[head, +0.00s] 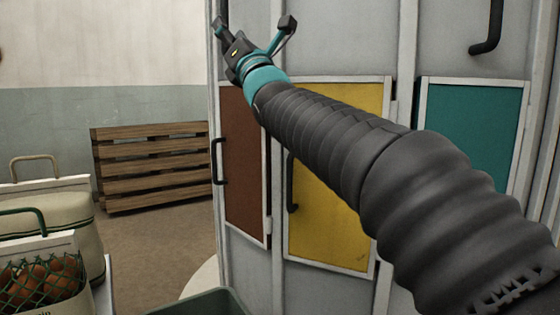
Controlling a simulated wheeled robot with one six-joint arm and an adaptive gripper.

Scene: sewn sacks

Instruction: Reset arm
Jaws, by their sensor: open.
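My gripper (257,33) is at the upper middle of the head view, at the end of my dark ribbed arm. It is dark with teal parts. Its two fingers are spread apart, and nothing shows between them. It is raised in front of the grey cabinet (330,38), above the brown door (243,160) and the yellow door (325,215). My arm hides part of the yellow door.
Sacks with handles, one cream (55,220) and one with netted orange contents (45,280), stand at lower left. A dark green bin (205,303) is at the bottom. A wooden pallet (150,165) leans against the wall. A teal door (475,130) is at right. Floor shows at left.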

